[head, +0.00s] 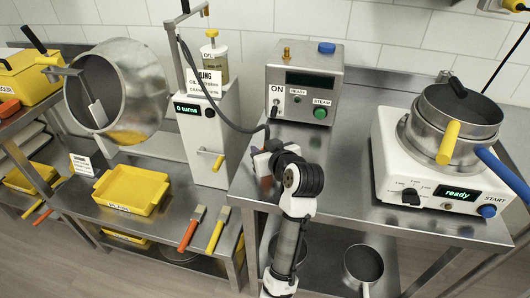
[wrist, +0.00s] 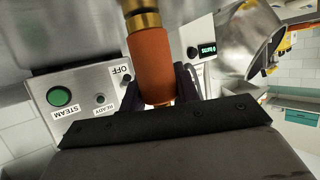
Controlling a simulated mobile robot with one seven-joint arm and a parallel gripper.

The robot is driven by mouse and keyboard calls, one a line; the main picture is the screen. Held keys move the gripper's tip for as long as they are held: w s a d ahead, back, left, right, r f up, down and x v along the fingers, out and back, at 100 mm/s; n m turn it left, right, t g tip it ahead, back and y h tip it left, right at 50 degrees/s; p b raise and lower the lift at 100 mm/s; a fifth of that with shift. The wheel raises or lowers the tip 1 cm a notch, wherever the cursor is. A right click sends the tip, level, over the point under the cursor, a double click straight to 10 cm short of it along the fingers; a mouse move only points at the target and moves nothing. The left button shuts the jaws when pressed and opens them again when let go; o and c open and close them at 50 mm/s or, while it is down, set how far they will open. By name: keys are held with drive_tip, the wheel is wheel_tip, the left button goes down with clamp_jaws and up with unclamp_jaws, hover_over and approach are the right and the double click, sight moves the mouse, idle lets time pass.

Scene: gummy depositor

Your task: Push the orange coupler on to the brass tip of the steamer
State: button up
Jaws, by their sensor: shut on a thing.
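My gripper (wrist: 160,84) is shut on the orange coupler (wrist: 152,60), with a dark finger on each side of it. A brass collar (wrist: 143,20) shows at one end of the coupler, cut by the top edge of the wrist view. In the head view my gripper (head: 265,158) is low in front of the steamer (head: 302,85), and the coupler (head: 266,184) is partly hidden by it. The steamer is a grey box with a green STEAM button. A brass fitting (head: 286,53) stands on its top, apart from the coupler.
A dark hose (head: 213,112) runs from the post by the white dispenser (head: 211,135) towards my gripper. A hot plate (head: 428,165) with pots stands at right. A yellow tray (head: 131,190) sits at left. The steel table is clear between steamer and hot plate.

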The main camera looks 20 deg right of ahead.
wheel_tip(320, 180, up, 20)
drive_tip(key=b, duration=0.1)
idle(0.4)
drive_tip(key=o, duration=0.4)
drive_tip(key=shift+c, duration=0.2)
drive_tip(key=shift+f, duration=0.1)
clamp_jaws()
